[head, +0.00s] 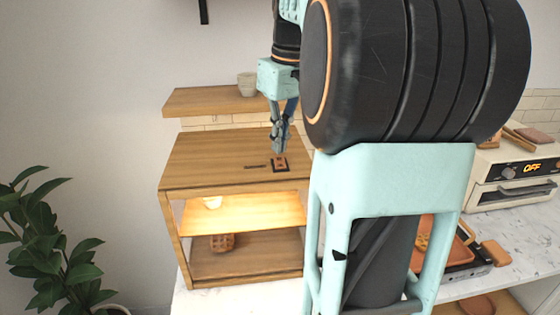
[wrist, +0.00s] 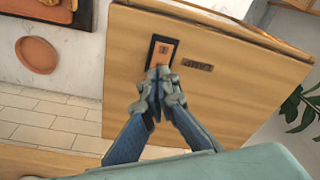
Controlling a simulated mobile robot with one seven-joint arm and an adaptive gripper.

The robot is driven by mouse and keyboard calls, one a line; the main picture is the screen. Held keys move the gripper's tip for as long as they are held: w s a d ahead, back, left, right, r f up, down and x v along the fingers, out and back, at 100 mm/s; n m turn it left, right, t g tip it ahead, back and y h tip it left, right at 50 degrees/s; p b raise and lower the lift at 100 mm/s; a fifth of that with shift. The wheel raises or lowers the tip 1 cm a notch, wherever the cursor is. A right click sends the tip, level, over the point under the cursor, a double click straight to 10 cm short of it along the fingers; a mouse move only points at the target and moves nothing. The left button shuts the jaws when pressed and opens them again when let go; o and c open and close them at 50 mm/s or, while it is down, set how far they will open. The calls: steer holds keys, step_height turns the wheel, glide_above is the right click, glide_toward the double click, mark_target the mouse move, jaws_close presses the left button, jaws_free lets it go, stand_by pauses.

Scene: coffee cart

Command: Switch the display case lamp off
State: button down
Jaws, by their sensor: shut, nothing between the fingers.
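The wooden display case (head: 215,160) stands on the marble counter, its upper compartment lit warm by the lamp (head: 212,202). A small switch with an orange rocker and dark frame (head: 280,167) sits on the case's top. It also shows in the wrist view (wrist: 162,50), beside a dark label plate (wrist: 197,65). My gripper (head: 278,150) points down with its fingers shut and empty, right over the switch. In the wrist view its fingertips (wrist: 158,73) overlap the switch's near end. I cannot tell whether they touch it.
A wooden shelf with a cup (head: 247,84) is behind the case. A plant (head: 50,240) stands at the left. A basket-like item (head: 222,242) sits in the lower compartment.

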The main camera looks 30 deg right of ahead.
mark_target(279, 159)
steer(key=shift+f+b, duration=0.8)
steer(key=shift+f, duration=0.3)
stand_by(0.7)
steer(key=shift+r, duration=0.1)
step_height(279, 159, up, 7)
steer(key=p, duration=0.6)
steer(key=shift+p, duration=0.4)
